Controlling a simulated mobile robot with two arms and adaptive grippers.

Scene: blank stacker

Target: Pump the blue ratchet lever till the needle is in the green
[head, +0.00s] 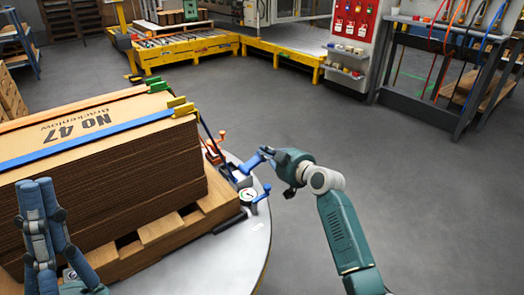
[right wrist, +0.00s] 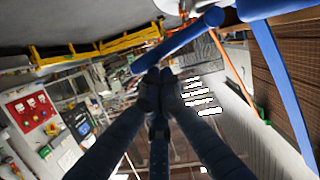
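The blue ratchet lever (head: 250,163) rises from the tensioner by the stack's right corner in the head view. Its blue bar (right wrist: 180,42) crosses the top of the right wrist view. My right gripper (head: 268,153) is at this bar, its fingers together, with the fingertips (right wrist: 162,75) against or just beside it; no clear wrap around the bar shows. The round white gauge (head: 249,195) is just below; its needle and green zone are too small to read. My left gripper (head: 36,185) stands upright at the lower left, fingers apart and empty.
A strapped cardboard stack (head: 110,185) on a wooden pallet (head: 160,229) fills the left of the round table (head: 235,250). A blue strap (head: 85,138) crosses the stack. An orange handle (head: 214,142) and another blue handle (head: 262,193) are near the lever. Open floor lies right.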

